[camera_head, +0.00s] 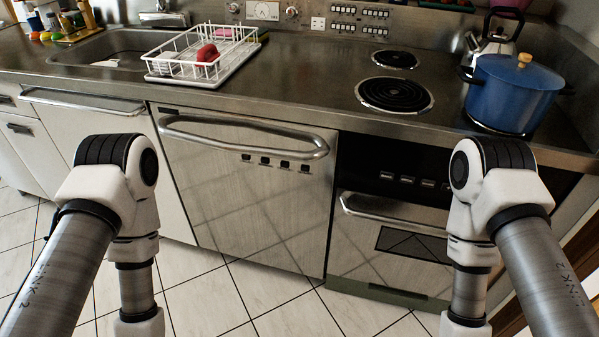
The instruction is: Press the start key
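A row of several small dark keys (265,160) sits on the upper front of the closed dishwasher-like door (245,210), just below its long handle (250,135). Another row of several light keys (407,179) is on the dark strip above the lower right drawer (395,235). Banks of buttons (360,20) are on the back panel. No label is legible, so I cannot tell which is the start key. Both my arms bend downward in front of the counter. Their grippers are below the picture and not in view.
A blue pot (512,95) and a kettle (492,42) stand at the right of the steel counter, near two coil burners (394,95). A white dish rack (190,72) holds a red item (207,53) beside the sink (100,50). The tiled floor (270,300) is clear.

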